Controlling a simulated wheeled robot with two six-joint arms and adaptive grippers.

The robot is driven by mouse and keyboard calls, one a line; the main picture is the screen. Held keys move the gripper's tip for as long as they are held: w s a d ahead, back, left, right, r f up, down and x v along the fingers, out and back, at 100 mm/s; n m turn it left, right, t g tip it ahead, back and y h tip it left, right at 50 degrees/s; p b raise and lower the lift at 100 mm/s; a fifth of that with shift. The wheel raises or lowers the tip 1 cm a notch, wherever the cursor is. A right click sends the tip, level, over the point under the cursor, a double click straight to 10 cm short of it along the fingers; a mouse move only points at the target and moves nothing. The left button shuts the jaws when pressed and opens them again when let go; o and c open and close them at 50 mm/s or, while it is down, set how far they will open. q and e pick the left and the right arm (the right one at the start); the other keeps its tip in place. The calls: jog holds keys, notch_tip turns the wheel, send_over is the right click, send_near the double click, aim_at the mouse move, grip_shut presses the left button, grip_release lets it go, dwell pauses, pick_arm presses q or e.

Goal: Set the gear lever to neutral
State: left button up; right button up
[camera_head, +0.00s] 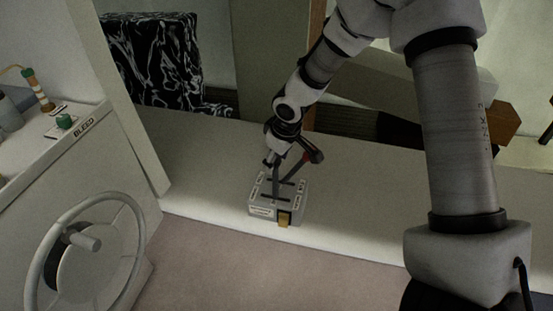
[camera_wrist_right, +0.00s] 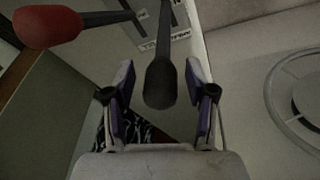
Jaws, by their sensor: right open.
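The control box (camera_head: 268,205), a small grey box with labelled slots, sits near the front edge of the pale bench. Two levers rise from it, one with a red knob (camera_head: 308,156) leaning right and one with a black knob. My right gripper (camera_head: 272,160) is over the box. In the right wrist view the black-knobbed lever (camera_wrist_right: 161,82) lies between the two open fingers of the gripper (camera_wrist_right: 159,100), with a gap on each side. The red knob (camera_wrist_right: 48,27) is outside them, at upper left. My left gripper is not in view. Which lever is the gear lever cannot be told.
A white console with a handwheel (camera_head: 92,255) and a green knob (camera_head: 64,121) by the BLEED label stands at left. A black patterned block (camera_head: 155,62) is behind. The bench top (camera_head: 370,195) right of the box is clear.

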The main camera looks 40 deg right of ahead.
jog(key=v, duration=1.1)
jog(key=shift+s+r, duration=0.2)
jog(key=shift+r, duration=0.1)
